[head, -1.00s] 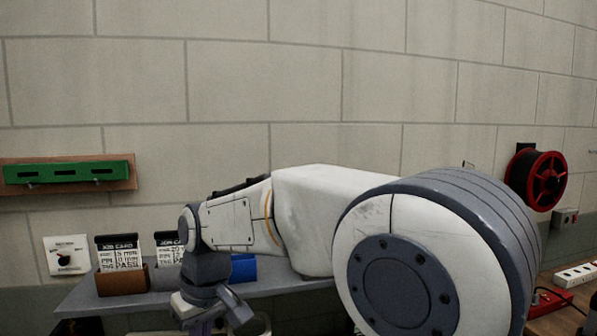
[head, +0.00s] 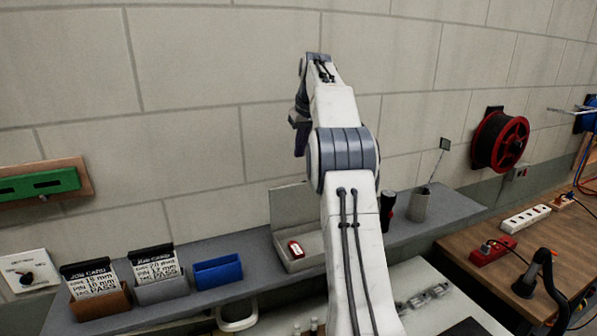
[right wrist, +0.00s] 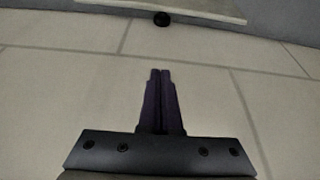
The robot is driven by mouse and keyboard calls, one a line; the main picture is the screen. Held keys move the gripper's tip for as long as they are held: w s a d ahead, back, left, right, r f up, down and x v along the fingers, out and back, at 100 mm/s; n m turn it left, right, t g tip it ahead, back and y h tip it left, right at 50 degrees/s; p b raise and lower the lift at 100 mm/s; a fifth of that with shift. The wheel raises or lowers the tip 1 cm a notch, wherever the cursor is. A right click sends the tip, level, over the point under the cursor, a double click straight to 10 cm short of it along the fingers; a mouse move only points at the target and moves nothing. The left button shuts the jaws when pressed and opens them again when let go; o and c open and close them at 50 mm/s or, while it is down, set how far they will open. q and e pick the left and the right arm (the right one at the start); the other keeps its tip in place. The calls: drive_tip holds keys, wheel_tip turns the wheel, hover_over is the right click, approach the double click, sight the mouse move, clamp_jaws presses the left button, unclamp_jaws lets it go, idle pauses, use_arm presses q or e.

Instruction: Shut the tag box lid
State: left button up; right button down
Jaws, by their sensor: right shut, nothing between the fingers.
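The tag box (head: 313,247) is a pale grey box on the wall shelf, with a red and white tag (head: 295,249) inside. Its lid (head: 289,204) stands open, upright at the back near the wall. My right arm hides the box's right side. My right gripper (head: 300,143) is raised above the box in front of the wall, apart from the lid. In the right wrist view the dark fingers (right wrist: 160,76) are together and empty, with wall blocks behind them. My left gripper is not in view.
The shelf (head: 255,293) also holds job card holders (head: 100,303), an empty blue holder (head: 218,271), a dark red-ended cylinder (head: 387,212) and a grey cup (head: 419,205). A red reel (head: 501,141) hangs on the wall. A wooden bench (head: 520,262) stands at the right.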

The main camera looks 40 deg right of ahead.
sight(296, 168)
drive_tip(key=x, duration=0.7)
drive_tip(key=shift+w+f+p, duration=0.1)
drive_tip(key=shift+f+p, duration=0.2)
drive_tip(key=shift+p, duration=0.1)
drive_tip(key=shift+s, duration=0.3)
drive_tip(key=s, duration=0.1)
drive_tip(key=s+a, duration=0.1)
drive_tip(key=s, duration=0.1)
drive_tip(key=shift+s+f, duration=0.1)
drive_tip(key=shift+s, duration=0.05)
